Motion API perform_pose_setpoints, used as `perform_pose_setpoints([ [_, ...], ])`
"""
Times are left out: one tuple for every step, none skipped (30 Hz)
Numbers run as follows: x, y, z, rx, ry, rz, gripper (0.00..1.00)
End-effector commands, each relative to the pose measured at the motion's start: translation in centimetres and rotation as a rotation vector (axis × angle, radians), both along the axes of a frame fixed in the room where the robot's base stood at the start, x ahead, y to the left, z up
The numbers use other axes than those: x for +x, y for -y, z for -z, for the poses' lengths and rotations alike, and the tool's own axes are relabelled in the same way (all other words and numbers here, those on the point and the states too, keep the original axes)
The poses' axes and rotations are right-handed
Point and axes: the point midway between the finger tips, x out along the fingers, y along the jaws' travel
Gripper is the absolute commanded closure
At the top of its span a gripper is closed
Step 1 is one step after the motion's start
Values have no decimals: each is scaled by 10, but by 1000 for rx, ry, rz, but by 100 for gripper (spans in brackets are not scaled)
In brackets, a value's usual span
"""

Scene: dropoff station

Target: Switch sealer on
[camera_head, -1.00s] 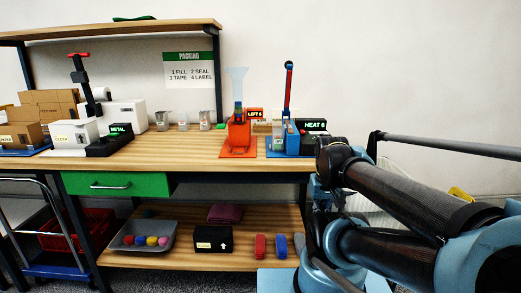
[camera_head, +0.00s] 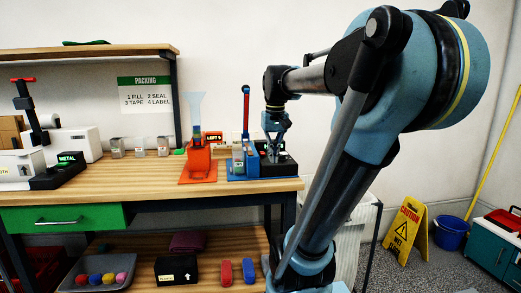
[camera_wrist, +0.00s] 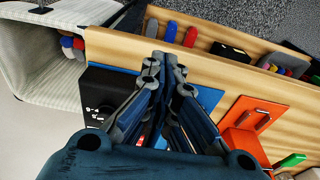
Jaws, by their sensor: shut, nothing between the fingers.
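The sealer stands at the right end of the workbench in the head view. In the wrist view the shut fingers (camera_wrist: 165,62) cover the middle of the sealer. The black box (camera_wrist: 104,92) with white markings shows at left there. I cannot tell whether the fingertips touch it.
An orange device (camera_head: 198,160) with a clear funnel stands just left of the sealer. A black METAL box (camera_head: 68,168) is at the far left. A yellow caution sign (camera_head: 405,232) and blue bucket (camera_head: 451,232) are on the floor at right.

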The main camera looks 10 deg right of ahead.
Motion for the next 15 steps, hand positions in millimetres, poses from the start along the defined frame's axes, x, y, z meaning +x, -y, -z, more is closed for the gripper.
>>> perform_pose_setpoints([
  [12,0,-14,0,-6,1,100],
  [18,-1,-21,0,-9,1,100],
  [26,-1,-31,0,-13,1,100],
  [32,-1,-38,0,-16,2,100],
  [38,-1,-45,1,-19,2,100],
  [46,-1,-54,1,-23,3,100],
  [52,-2,-61,1,-26,3,100],
  [58,-2,-68,1,-29,3,100],
  [66,-2,-77,1,-34,4,100],
  [72,-2,-83,1,-37,4,100],
  [78,-3,-90,1,-41,4,100],
  [86,-3,-98,1,-45,5,100],
  [92,-3,-104,1,-48,5,100],
  [98,-3,-110,1,-51,6,100],
  [106,-4,-118,1,-55,6,100],
])
